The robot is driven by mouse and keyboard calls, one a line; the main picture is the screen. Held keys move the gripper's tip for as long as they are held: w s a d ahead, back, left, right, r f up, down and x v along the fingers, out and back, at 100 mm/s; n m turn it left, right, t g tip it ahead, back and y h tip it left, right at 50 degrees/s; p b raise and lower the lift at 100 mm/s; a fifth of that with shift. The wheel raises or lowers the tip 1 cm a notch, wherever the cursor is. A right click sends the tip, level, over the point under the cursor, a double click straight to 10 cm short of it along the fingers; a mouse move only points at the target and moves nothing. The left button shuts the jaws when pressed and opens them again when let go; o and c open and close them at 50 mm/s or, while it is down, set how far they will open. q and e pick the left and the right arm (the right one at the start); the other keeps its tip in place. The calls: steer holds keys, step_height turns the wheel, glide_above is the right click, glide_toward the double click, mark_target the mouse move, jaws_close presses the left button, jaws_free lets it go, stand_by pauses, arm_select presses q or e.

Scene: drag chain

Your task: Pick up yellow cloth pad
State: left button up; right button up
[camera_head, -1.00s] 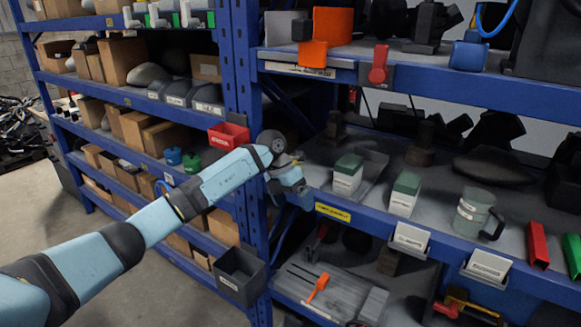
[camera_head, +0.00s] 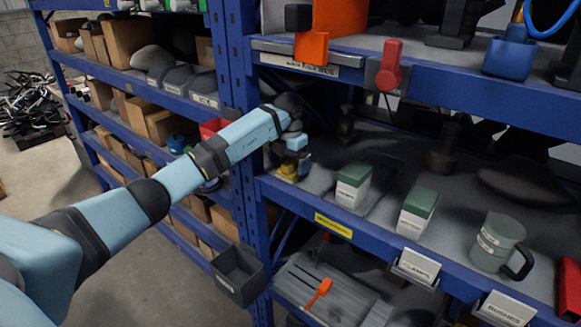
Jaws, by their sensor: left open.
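A small yellow object (camera_head: 288,170), which looks like the yellow cloth pad, lies on the middle shelf (camera_head: 325,203) near its left end, beside the blue upright. My left gripper (camera_head: 291,161) is right above it, pointing down, and is open. The gripper partly hides the pad, and I cannot tell whether the fingers touch it. My right gripper is not in view.
Two green-and-white boxes (camera_head: 353,187) and a grey-green mug (camera_head: 497,243) stand to the right on the same shelf. A blue upright (camera_head: 248,130) stands just left of the gripper. The upper shelf (camera_head: 420,75) with tools is above. A dark bin (camera_head: 237,273) hangs below.

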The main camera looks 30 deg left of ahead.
mark_target(289, 162)
arm_select(q)
steer(key=shift+w+d+f, duration=0.1)
steer(key=shift+f, duration=1.4)
steer(key=c, duration=1)
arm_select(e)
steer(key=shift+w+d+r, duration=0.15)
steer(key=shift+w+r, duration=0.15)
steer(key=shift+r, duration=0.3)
arm_select(q)
steer(key=shift+r, duration=0.1)
